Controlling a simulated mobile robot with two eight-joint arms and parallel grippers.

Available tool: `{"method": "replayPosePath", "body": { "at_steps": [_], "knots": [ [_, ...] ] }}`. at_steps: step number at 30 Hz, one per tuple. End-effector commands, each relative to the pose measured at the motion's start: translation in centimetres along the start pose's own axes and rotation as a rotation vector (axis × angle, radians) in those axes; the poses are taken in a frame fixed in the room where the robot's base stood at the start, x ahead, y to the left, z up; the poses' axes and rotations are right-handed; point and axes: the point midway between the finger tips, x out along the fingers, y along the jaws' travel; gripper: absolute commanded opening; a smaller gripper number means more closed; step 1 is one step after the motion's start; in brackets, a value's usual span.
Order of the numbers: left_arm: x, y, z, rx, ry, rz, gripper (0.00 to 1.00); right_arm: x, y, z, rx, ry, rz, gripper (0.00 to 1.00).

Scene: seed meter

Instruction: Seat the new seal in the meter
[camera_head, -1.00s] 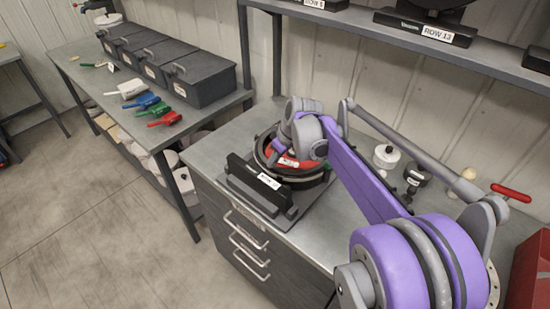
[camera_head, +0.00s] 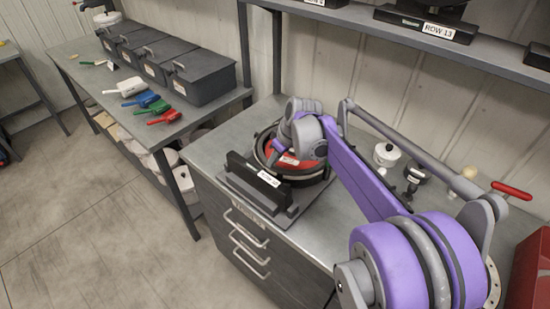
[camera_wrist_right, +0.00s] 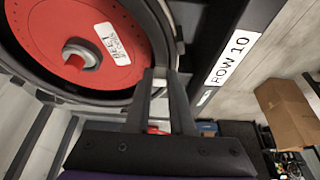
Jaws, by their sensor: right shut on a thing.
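The meter (camera_head: 290,205) stands on the grey bench, its front bar labelled ROW 10. The bar also shows in the right wrist view (camera_wrist_right: 207,85). A red disc (camera_wrist_right: 62,30) with a white label and a central hub lies in the meter's round housing. A dark ring (camera_wrist_right: 95,97) runs around the disc and looks like the seal; I cannot tell whether it is fully down. My right gripper (camera_wrist_right: 166,78) is shut at this ring's rim, close to the ROW 10 bar. In the head view my wrist hides the fingertips. My left gripper is not in view.
White-lidded jar (camera_head: 386,155) and dark tool (camera_head: 414,175) stand behind my right arm. A red case (camera_head: 532,270) is at the right edge. A shelf (camera_head: 480,55) with more meters hangs above. The left bench holds grey bins (camera_head: 205,80) and coloured scoops (camera_head: 150,103).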

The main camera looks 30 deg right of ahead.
Motion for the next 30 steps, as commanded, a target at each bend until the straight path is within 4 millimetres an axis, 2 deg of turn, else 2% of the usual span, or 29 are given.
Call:
{"method": "replayPosePath", "body": {
  "at_steps": [30],
  "knots": [
    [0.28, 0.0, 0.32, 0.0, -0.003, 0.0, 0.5, 0.68, 0.03, 0.36, -0.001, -0.002, 0.001, 0.0]
  ]
}}
